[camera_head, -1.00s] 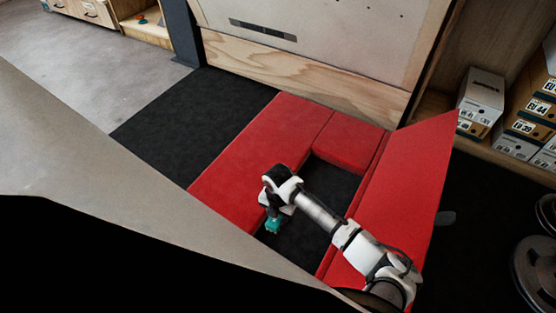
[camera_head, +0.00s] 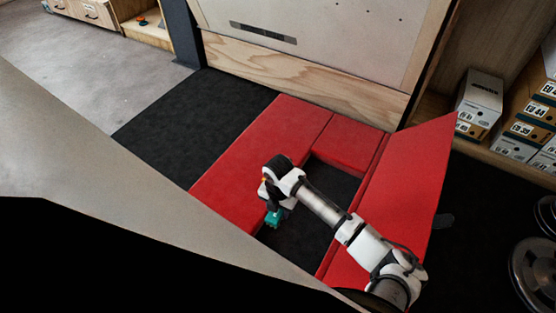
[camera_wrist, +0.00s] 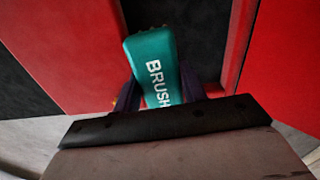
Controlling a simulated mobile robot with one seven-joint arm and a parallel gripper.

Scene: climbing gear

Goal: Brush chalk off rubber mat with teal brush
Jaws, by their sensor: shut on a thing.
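The teal brush (camera_head: 273,220) is in my gripper (camera_head: 277,208), low over the dark rubber mat (camera_head: 328,193) in the gap between red pads. In the wrist view the brush (camera_wrist: 152,62) shows its side with the word BRUSH, slightly tilted, and my gripper (camera_wrist: 160,95) is shut on it from both sides. Bristle tips show at its far end. I cannot tell whether the bristles touch the mat (camera_wrist: 201,40). No chalk can be made out on the mat; part of it is hidden by my arm and the grey panel.
Red pads (camera_head: 238,148) border the gap on the left, back and right; the right pad (camera_head: 400,190) is raised like a slanted wall. A large grey panel (camera_head: 120,165) covers the lower left. Shoe boxes (camera_head: 481,98) stand on a shelf at right, with weight plates (camera_head: 535,265) below.

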